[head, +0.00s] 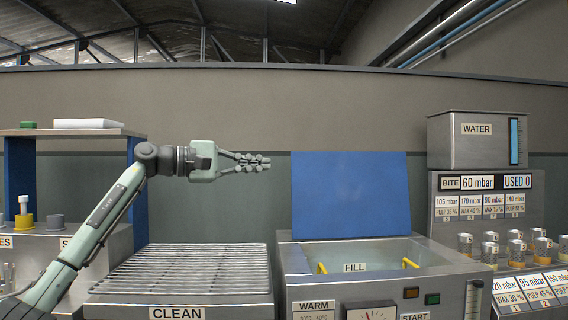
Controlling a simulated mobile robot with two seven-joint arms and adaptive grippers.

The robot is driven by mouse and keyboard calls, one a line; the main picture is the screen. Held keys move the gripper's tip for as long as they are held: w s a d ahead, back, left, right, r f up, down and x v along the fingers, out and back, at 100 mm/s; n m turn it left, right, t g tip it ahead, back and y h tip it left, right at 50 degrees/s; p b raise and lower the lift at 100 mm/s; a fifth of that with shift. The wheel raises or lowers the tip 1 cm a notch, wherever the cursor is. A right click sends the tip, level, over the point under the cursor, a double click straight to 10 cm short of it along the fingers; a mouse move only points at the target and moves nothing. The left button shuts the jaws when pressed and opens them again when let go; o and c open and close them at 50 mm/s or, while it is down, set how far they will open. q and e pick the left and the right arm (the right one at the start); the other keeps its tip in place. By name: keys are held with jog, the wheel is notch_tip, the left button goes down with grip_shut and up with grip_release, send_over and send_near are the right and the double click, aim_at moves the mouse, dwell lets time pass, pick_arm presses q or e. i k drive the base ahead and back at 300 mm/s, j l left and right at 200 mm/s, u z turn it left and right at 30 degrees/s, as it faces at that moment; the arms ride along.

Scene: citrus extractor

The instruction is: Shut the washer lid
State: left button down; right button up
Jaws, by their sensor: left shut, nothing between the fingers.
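The washer (300,268) is a steel box with an open basin, front right of centre. Its blue lid (350,195) stands raised, almost upright, at the back edge of the basin. Inside the basin are yellow handles and a FILL label. My left gripper (264,162) is shut and empty. It points right, in the air above the CLEAN rack and left of the lid, apart from it in the picture. My right gripper is not in view.
A slatted rack marked CLEAN (180,270) stands left of the washer. A steel WATER tank (465,140) and panel stand right, with several small cylinders on a sloped console. A blue-posted shelf (138,190) is at left. The air above the basin is free.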

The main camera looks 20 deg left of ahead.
aim_at(335, 194)
jog(key=i+j, duration=0.3)
jog(key=i, duration=0.2)
jog(key=i+j, duration=0.3)
jog(key=i, duration=0.2)
jog(key=i+j, duration=0.25)
jog(key=i, duration=0.25)
